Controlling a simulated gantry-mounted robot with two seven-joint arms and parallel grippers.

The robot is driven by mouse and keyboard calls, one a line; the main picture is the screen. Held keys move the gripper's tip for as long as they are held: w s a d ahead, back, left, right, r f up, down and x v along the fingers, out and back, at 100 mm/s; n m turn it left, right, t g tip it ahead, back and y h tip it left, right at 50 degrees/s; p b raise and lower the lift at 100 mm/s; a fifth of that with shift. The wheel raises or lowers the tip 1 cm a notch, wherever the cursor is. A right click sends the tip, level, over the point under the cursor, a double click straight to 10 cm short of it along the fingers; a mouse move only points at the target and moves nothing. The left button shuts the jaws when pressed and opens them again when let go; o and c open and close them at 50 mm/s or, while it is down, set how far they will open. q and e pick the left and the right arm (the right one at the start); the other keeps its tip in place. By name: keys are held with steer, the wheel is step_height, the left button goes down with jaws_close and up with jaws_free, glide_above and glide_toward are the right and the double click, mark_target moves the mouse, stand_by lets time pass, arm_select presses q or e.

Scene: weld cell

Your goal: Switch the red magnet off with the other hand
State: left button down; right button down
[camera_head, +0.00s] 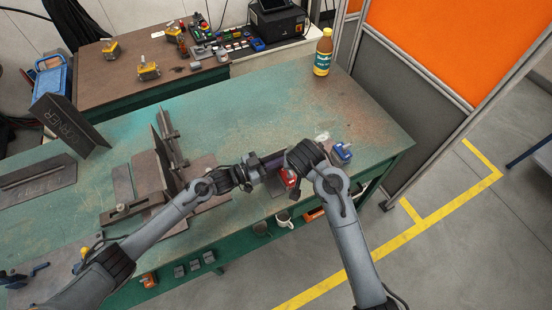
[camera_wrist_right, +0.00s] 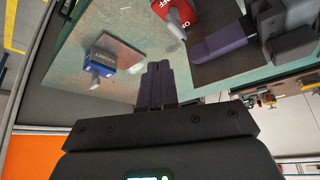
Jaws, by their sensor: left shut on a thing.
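The red magnet (camera_wrist_right: 178,14), with ON and OFF marks and a grey lever, shows at the top of the right wrist view. In the head view the red magnet (camera_head: 289,177) is partly hidden by my right arm. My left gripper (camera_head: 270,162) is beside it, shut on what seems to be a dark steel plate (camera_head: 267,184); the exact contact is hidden. Its purple fingers (camera_wrist_right: 212,42) show right beside the magnet. My right gripper (camera_wrist_right: 156,72) has its fingers together and empty, apart from the magnet; the arm hides it in the head view.
A blue magnet (camera_head: 341,152) stands on the green bench (camera_head: 375,125) right of my right gripper. A bottle (camera_head: 323,52) stands at the back. Steel fixture parts (camera_head: 165,150) stand on the left. The bench middle is mostly clear.

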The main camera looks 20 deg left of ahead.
step_height(320, 180, down, 7)
steer(key=shift+f, duration=0.2)
stand_by(0.3)
steer(key=shift+s+d+f, duration=0.1)
steer(key=shift+d+f, duration=0.05)
steer(key=shift+f, duration=0.15)
stand_by(1.6)
steer(key=shift+s, duration=0.25)
steer(key=shift+s+a+r, duration=0.3)
steer(key=shift+s+a, duration=0.05)
stand_by(1.5)
steer(key=shift+s+a, duration=0.45)
steer(key=shift+a, duration=0.05)
stand_by(1.4)
steer(key=shift+s+d+r, duration=0.1)
steer(key=shift+s+d, duration=0.15)
steer(key=shift+d, duration=0.1)
step_height(320, 180, up, 7)
stand_by(1.0)
